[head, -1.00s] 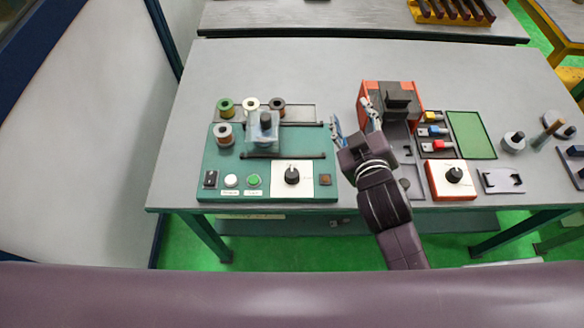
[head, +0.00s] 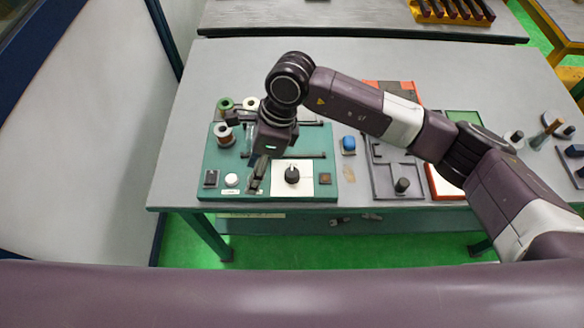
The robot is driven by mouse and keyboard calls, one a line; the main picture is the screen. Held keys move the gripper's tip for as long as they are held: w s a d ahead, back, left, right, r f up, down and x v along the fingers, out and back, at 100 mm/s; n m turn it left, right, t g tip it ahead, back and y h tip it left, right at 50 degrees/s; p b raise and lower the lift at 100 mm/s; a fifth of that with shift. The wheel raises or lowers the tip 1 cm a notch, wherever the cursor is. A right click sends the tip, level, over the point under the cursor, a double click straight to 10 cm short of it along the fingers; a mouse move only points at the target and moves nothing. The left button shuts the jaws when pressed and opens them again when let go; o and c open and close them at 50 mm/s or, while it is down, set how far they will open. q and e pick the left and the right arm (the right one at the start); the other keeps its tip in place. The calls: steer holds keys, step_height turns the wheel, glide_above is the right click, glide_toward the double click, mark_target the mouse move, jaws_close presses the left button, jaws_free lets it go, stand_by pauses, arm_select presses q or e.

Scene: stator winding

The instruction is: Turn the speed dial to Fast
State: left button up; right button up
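A black dial (head: 292,175) sits on a white plate at the front right of the green winding panel (head: 215,160). Its pale mark points roughly up; the lettering around it is too small to read. My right gripper (head: 255,187) points down over the front of the panel, left of the dial and apart from it. Its fingers look close together with nothing between them, and they cover the green button. A white button (head: 231,180) and a black switch (head: 210,178) show to their left. My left gripper is not in view.
Spools (head: 225,104) stand at the panel's back left. A blue-topped part (head: 348,144) stands right of the panel, near a grey tray (head: 383,180) with a dark peg (head: 402,185).

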mark_target(292, 172)
steer(key=w+d+h, duration=0.1)
steer(key=d, duration=0.1)
steer(key=w+d+t+h, duration=0.1)
steer(key=w+d, duration=0.1)
steer(key=d, duration=0.1)
steer(key=w+d+h, duration=0.1)
steer(key=w+d, duration=0.1)
steer(key=d, duration=0.1)
steer(key=shift+d+f+t+h, duration=0.2)
steer(key=shift+f+t+h, duration=0.1)
steer(key=shift+h, duration=0.1)
steer(key=shift+d+f+p, duration=0.15)
steer(key=shift+f+p, duration=0.15)
steer(key=shift+p, duration=0.05)
step_height(292, 172, down, 6)
steer(key=shift+p, duration=1.2)
steer(key=shift+f, duration=0.45)
steer(key=shift+c, duration=0.6)
steer(key=c, duration=1)
